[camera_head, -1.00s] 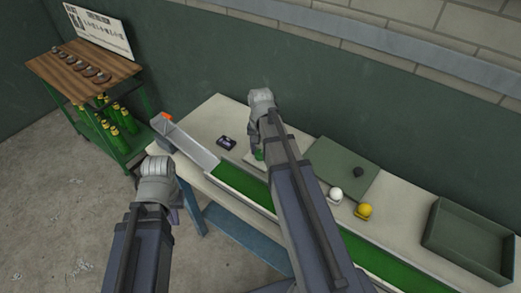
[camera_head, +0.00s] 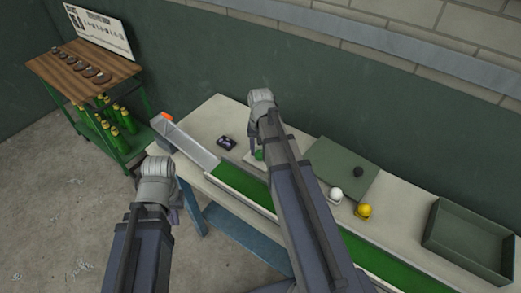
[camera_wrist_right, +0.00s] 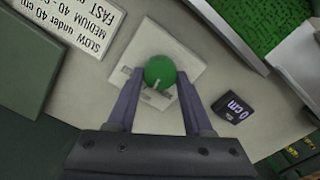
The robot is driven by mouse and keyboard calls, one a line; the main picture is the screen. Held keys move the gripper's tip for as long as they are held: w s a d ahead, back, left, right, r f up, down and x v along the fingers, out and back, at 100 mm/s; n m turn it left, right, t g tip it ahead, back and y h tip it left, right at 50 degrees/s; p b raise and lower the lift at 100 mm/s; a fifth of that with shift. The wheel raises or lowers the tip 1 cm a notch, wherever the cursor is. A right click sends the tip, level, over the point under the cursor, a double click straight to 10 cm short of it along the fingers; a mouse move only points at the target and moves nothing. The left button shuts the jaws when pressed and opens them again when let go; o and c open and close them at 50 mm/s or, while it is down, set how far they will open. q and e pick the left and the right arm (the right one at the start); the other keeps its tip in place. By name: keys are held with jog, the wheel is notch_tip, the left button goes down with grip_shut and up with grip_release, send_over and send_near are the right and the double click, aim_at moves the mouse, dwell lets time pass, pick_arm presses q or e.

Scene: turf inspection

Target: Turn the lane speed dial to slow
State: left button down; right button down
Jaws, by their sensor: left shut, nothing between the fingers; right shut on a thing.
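The lane speed dial is a round green knob (camera_wrist_right: 160,70) with a pale pointer mark, on a light plate (camera_wrist_right: 185,55) on the table. It shows partly in the head view (camera_head: 259,155), below my right gripper. My right gripper (camera_wrist_right: 159,82) is shut on the knob, one finger at each side. The pointer mark is on the knob's lower side in the wrist view. The lettering on the plate is too blurred to read. My left gripper (camera_head: 174,215) is shut and empty, low in front of the table.
A sign (camera_wrist_right: 72,22) lists SLOW, MEDIUM and FAST. A dark display (camera_wrist_right: 233,108) reads 0 cm. A ramp (camera_head: 189,145) leads to the green turf lane (camera_head: 240,184). White (camera_head: 335,195) and yellow (camera_head: 364,210) balls and an empty green tray (camera_head: 470,240) are to the right.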

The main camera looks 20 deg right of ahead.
aim_at(260, 153)
jog(key=n, duration=0.6)
jog(key=shift+a+n, duration=0.1)
jog(key=shift+n, duration=0.3)
dwell(0.4)
jog(key=shift+c, duration=1.5)
grip_release()
jog(key=shift+r, duration=0.15)
notch_tip(260, 153, up, 8)
jog(key=p, duration=0.8)
jog(key=shift+f, duration=0.2)
